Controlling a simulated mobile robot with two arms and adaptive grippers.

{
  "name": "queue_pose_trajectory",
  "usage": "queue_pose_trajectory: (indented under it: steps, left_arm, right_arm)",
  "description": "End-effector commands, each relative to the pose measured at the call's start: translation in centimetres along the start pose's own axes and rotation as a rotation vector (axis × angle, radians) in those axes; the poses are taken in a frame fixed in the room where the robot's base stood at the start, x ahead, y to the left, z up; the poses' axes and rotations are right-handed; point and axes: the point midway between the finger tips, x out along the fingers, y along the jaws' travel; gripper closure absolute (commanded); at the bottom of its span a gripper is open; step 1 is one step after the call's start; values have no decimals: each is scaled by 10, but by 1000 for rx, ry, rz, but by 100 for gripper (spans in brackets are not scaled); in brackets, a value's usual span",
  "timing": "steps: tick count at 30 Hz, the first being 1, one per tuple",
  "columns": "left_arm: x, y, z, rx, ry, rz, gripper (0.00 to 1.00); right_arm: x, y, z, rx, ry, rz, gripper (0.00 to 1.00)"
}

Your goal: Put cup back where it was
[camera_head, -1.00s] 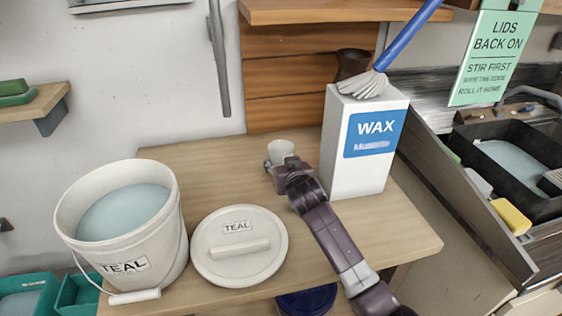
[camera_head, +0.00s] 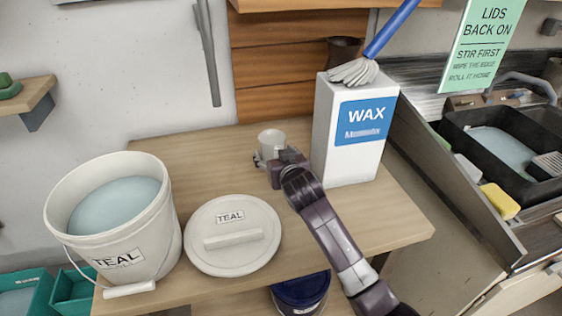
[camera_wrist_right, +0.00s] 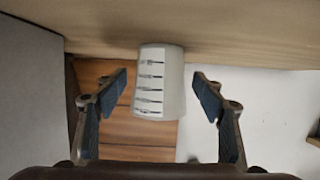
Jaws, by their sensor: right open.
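A small white cup (camera_head: 271,141) stands upright on the wooden table, left of the wax box. In the right wrist view, which is upside down, the cup (camera_wrist_right: 161,80) shows dark marks in a row on its side. My right gripper (camera_head: 269,160) is at the near side of the cup. In the wrist view, its open fingers (camera_wrist_right: 160,88) are spread left and right of the cup, with a gap on each side. My left gripper is not in view.
The table behind the lid (camera_head: 185,160) is clear.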

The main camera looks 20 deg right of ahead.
Motion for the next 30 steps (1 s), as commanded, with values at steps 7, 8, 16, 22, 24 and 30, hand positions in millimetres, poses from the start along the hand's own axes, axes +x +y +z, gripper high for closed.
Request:
queue_pose_trajectory:
  steps: [7,8,16,22,24,30]
  left_arm:
    - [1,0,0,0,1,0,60]
    - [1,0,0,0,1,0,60]
    - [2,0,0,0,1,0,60]
    - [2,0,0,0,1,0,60]
    - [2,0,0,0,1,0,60]
    - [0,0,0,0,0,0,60]
  right_arm:
    - [-47,0,1,1,1,0,37]
    - [-52,0,1,1,0,0,37]
    - [-84,0,0,2,-1,1,37]
    - [-89,0,0,1,0,1,37]
    - [-89,0,0,1,-1,1,37]
    - [-89,0,-2,1,0,1,37]
